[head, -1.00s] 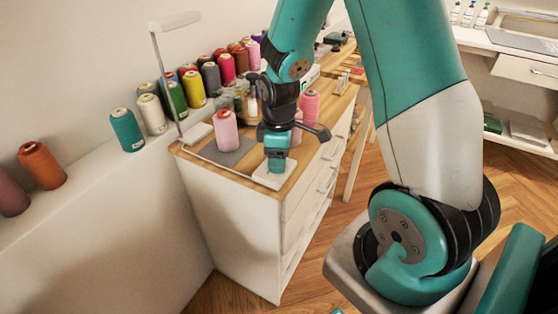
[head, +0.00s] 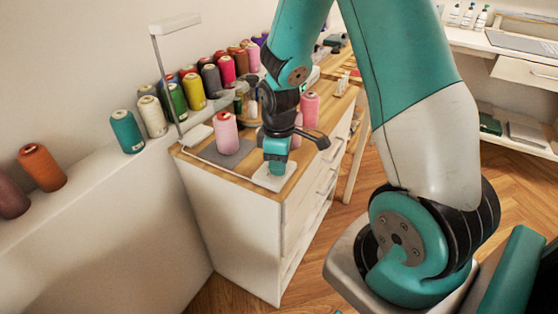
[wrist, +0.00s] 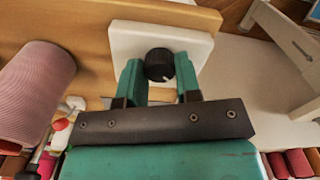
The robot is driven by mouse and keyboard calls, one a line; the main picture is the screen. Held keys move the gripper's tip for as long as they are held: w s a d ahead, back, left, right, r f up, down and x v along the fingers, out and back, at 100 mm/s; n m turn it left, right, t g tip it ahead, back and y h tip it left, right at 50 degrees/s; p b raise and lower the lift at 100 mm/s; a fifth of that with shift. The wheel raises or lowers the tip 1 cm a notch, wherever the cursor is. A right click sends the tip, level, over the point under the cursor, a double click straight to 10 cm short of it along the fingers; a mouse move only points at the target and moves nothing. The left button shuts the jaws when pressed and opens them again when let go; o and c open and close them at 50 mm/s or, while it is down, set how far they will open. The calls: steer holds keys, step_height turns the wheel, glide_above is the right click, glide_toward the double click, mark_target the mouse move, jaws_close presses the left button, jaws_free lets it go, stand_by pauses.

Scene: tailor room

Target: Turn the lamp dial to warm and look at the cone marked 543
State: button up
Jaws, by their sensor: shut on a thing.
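The lamp dial (wrist: 159,65) is a black knob with a pale mark on a white plate (wrist: 127,38). The plate (head: 264,180) lies at the front corner of the wooden cabinet top. My gripper (wrist: 160,72) points down, shut on the dial, with one finger on each side. In the head view my gripper (head: 276,165) hides the knob. The mark points to the lower right in the wrist view. A pink cone (head: 225,133) stands upright on a grey mat (head: 238,156) left of my gripper. It also shows in the wrist view (wrist: 35,95). I cannot read a number on it.
A white lamp (head: 174,23) on a thin post rises behind the mat. A second pink cone (head: 310,105) stands behind my gripper. Several coloured cones, including a teal one (head: 127,132), line the ledge by the wall. The floor right of the cabinet is clear.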

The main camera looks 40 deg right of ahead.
steer(key=m+p, duration=0.1)
steer(key=m, duration=0.4)
steer(key=shift+r+p, duration=0.1)
steer(key=shift+p, duration=0.3)
steer(key=m+p, duration=0.1)
steer(key=m, duration=0.4)
steer(key=shift+m, duration=0.3)
steer(key=o, duration=0.9)
step_height(320, 180, up, 17)
steer(key=shift+r+p, duration=0.15)
steer(key=shift+p, duration=0.55)
